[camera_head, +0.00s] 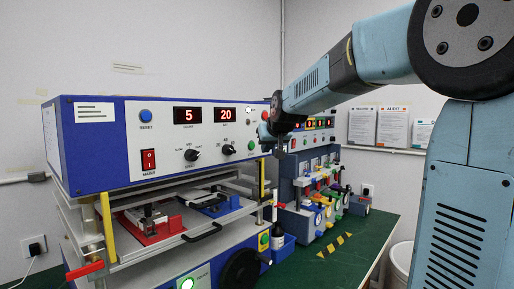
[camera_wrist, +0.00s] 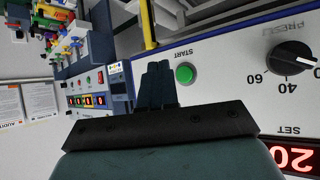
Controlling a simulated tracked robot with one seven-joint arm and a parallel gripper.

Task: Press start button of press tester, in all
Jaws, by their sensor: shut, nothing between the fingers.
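The press tester (camera_head: 100,165) is a blue and white machine on the left of the head view, with red displays reading 5 and 20. Its green start button (camera_wrist: 184,74) sits under the label START in the wrist view. In the head view it is a small green button (camera_head: 251,145) at the right of the panel. My gripper (camera_head: 282,152) is shut and empty, just right of the panel's right end in the head view. In the wrist view the shut fingertips (camera_wrist: 157,69) lie just left of the button, apart from it in the picture. The depth gap is unclear.
A second blue tester (camera_head: 310,165) with several coloured clamps stands behind on the green table (camera_head: 345,262). The panel also has black knobs (camera_head: 192,155), a red switch (camera_head: 148,160) and a blue reset button (camera_head: 145,115). Posters (camera_head: 392,127) hang on the wall.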

